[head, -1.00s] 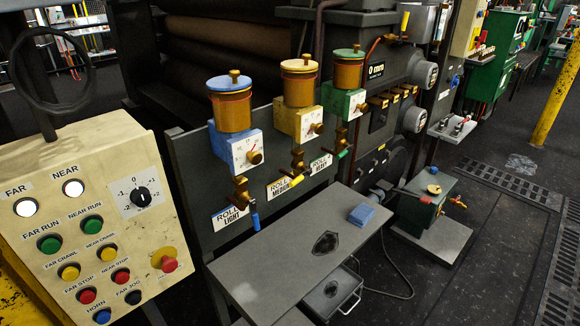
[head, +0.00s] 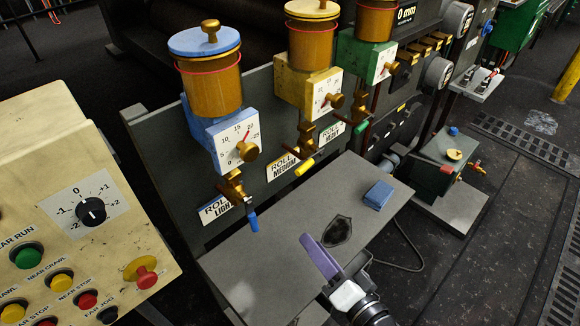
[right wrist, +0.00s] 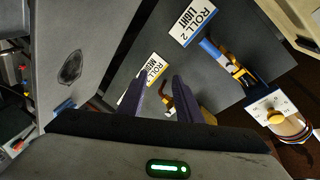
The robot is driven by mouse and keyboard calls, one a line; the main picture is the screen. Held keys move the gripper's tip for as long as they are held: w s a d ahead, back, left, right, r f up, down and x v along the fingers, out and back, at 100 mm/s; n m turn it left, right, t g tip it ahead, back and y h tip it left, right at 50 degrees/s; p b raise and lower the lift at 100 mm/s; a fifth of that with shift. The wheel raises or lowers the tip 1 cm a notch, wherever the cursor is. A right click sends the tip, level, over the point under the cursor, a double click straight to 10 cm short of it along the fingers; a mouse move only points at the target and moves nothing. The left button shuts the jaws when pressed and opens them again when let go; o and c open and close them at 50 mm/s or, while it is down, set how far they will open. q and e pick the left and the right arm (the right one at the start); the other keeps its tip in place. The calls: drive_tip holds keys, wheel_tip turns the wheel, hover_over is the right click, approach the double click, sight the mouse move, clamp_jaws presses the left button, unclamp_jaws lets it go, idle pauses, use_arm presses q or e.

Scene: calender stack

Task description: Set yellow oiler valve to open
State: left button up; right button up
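The yellow oiler (head: 306,95) is the middle one of three on the grey panel, above the "ROLL 2 MEDIUM" label. Its brass valve (head: 307,132) has a yellow lever (head: 304,167) that slants down to the left beside the label. My right gripper (head: 320,254), with purple fingers, is over the grey shelf, below and apart from the lever. In the right wrist view my gripper (right wrist: 162,85) has its fingers apart with nothing held; the yellow oiler (right wrist: 207,113) is partly hidden behind the right finger. My left gripper is out of view.
A blue oiler (head: 212,90) with a blue lever (head: 253,222) stands to the left, a green oiler (head: 366,59) to the right. The grey shelf (head: 270,270) holds a blue block (head: 378,195). A control box (head: 70,215) stands at far left.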

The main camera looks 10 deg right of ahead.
sight(306, 165)
drive_tip(key=w+d+r+m+t+h, duration=0.2)
drive_tip(key=w+r+m+t, duration=0.2)
drive_tip(key=w+r+m, duration=0.35)
drive_tip(key=shift+m, duration=0.65)
drive_tip(key=x, duration=0.5)
drive_tip(key=r+x, duration=0.1)
drive_tip(key=x, duration=0.2)
drive_tip(key=shift+a, duration=0.15)
drive_tip(key=shift+s, duration=0.1)
clamp_jaws()
